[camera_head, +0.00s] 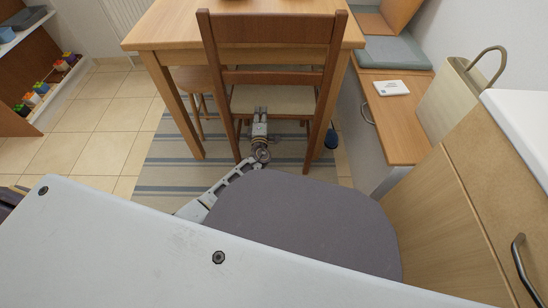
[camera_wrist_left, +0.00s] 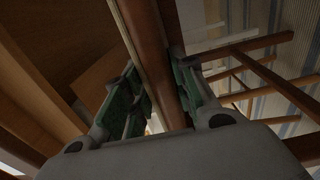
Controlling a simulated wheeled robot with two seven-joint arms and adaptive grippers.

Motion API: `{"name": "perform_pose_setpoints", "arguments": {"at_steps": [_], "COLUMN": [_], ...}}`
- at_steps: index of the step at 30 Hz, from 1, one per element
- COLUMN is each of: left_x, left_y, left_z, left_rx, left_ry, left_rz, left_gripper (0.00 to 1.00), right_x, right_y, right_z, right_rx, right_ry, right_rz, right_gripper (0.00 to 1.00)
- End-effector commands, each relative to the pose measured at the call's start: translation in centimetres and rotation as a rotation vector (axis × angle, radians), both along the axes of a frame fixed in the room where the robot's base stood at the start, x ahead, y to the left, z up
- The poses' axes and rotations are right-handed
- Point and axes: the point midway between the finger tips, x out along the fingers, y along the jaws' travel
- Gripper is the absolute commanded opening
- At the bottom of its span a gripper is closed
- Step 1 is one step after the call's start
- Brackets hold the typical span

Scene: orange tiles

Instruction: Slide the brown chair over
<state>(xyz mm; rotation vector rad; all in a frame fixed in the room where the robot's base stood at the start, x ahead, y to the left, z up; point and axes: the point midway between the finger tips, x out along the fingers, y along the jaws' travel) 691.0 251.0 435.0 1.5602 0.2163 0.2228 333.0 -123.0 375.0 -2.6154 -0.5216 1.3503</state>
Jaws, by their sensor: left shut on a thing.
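The brown chair (camera_head: 272,32) stands upright on a striped rug, its back toward me. Its pale seat shows below the back rails and reaches under the wooden table (camera_head: 170,30). My left gripper (camera_head: 260,113) is at the lower part of the chair back, in front of the seat. In the left wrist view the green-padded fingers of my left gripper (camera_wrist_left: 163,92) are shut around a brown bar of the chair (camera_wrist_left: 148,40). The exact contact is partly hidden. My right gripper is not in view.
A stool (camera_head: 192,80) stands left of the chair, partly under the table. A bench (camera_head: 395,125) with a cushion and a bag (camera_head: 452,100) lies close on the right, with a cabinet (camera_head: 450,215) nearer. Tiled floor is free on the left, before a toy shelf (camera_head: 60,95).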

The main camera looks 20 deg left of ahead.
Motion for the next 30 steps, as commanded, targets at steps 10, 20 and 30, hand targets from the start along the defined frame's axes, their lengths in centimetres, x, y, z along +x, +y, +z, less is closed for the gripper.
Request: {"name": "perform_pose_setpoints", "arguments": {"at_steps": [10, 20, 30], "left_x": [-0.18, -0.23, -0.18], "left_y": [0.3, 0.2, 0.12], "left_z": [-0.37, -0.15, 0.02], "left_rx": [-0.002, -0.001, 0.0], "left_ry": [0.01, 0.009, 0.006], "left_rz": [0.004, 0.003, 0.002], "left_gripper": [0.0, 0.0, 0.5], "right_x": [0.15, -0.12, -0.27], "right_y": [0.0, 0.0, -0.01], "right_z": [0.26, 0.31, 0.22], "right_rx": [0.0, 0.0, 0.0], "right_ry": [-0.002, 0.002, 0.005], "right_rz": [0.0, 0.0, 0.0], "right_gripper": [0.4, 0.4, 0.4]}}
